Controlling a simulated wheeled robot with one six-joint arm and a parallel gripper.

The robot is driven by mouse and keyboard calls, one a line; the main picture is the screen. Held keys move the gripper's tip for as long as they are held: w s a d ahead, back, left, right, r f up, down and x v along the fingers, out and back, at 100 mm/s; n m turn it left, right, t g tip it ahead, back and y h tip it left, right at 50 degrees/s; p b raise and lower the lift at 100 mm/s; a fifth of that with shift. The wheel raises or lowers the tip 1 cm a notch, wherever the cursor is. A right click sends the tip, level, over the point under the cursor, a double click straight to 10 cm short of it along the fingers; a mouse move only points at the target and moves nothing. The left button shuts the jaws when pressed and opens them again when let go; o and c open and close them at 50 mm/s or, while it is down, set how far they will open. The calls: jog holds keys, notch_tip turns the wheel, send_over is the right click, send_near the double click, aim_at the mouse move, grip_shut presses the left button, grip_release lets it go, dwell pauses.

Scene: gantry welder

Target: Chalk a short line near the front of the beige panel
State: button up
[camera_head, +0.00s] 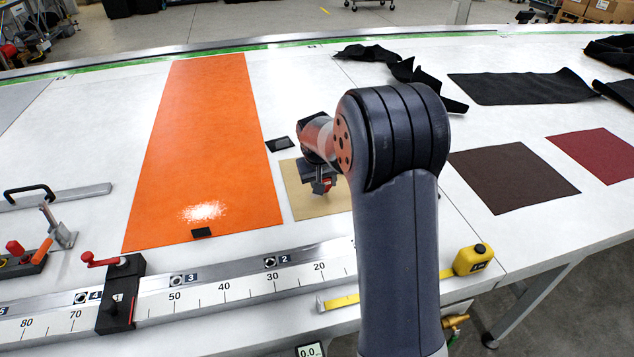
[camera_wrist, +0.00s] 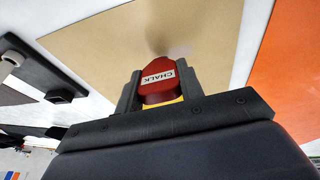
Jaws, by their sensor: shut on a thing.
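The beige panel (camera_head: 304,203) lies flat on the white table, just right of the orange sheet in the head view, and is partly hidden by my arm. It also shows in the wrist view (camera_wrist: 205,40). My gripper (camera_head: 323,186) is over the panel. In the wrist view my gripper (camera_wrist: 160,92) is shut on a red chalk holder (camera_wrist: 158,80) labelled CHALK. The holder's tip points toward the panel, with a soft dark smudge or shadow on the panel beyond it. I cannot tell whether the tip touches. No clear chalk line shows.
The orange sheet (camera_head: 210,140) lies to the left. A small black block (camera_head: 280,144) sits behind the panel. A ruler rail (camera_head: 225,290) runs along the front, with a yellow tape measure (camera_head: 472,260) at right. Brown (camera_head: 510,176) and dark red (camera_head: 600,155) panels lie farther right.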

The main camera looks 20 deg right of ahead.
jog(key=shift+d+f, duration=0.1)
jog(key=shift+d, duration=2.5)
jog(key=shift+d+p, duration=0.55)
jog(key=shift+d, duration=2.8)
jog(key=shift+a+b, duration=0.6)
jog(key=shift+a, duration=2.15)
jog(key=shift+a+b, duration=0.6)
jog(key=shift+a, duration=5.1)
notch_tip(320, 180, up, 6)
jog(key=p, duration=0.4)
